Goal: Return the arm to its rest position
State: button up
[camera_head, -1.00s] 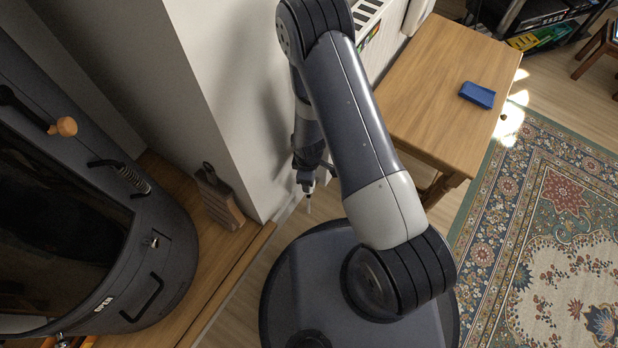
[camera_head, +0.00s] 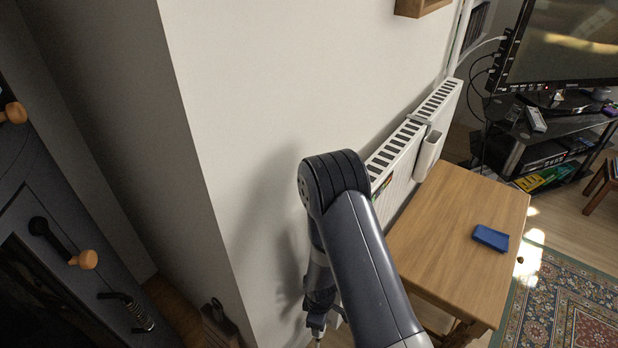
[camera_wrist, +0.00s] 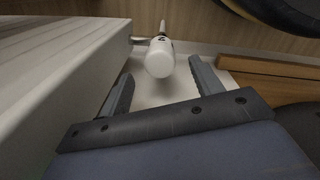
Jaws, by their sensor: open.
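My arm hangs down beside the pale wall in the head view, its upper link rising to a black elbow joint. My gripper (camera_head: 317,333) points down at the bottom of that view, partly cut off by the frame edge. In the wrist view my gripper (camera_wrist: 161,69) has its two fingers spread apart with nothing held. A white cylinder (camera_wrist: 160,58), which looks like a radiator valve, shows between and beyond the fingertips. I cannot tell how far away it is.
A white radiator (camera_head: 396,160) and a wooden table (camera_head: 450,225) with a blue case (camera_head: 490,238) stand right of my arm. A dark stove (camera_head: 60,240) is at the left. A TV stand (camera_head: 545,150) is farther back. A patterned rug (camera_head: 570,310) lies at lower right.

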notch_tip(320, 180, down, 8)
jog(key=b, duration=0.2)
jog(key=shift+w+r+b, duration=0.15)
jog(key=shift+r+b, duration=0.1)
jog(key=shift+b, duration=0.05)
jog(key=shift+r, duration=0.1)
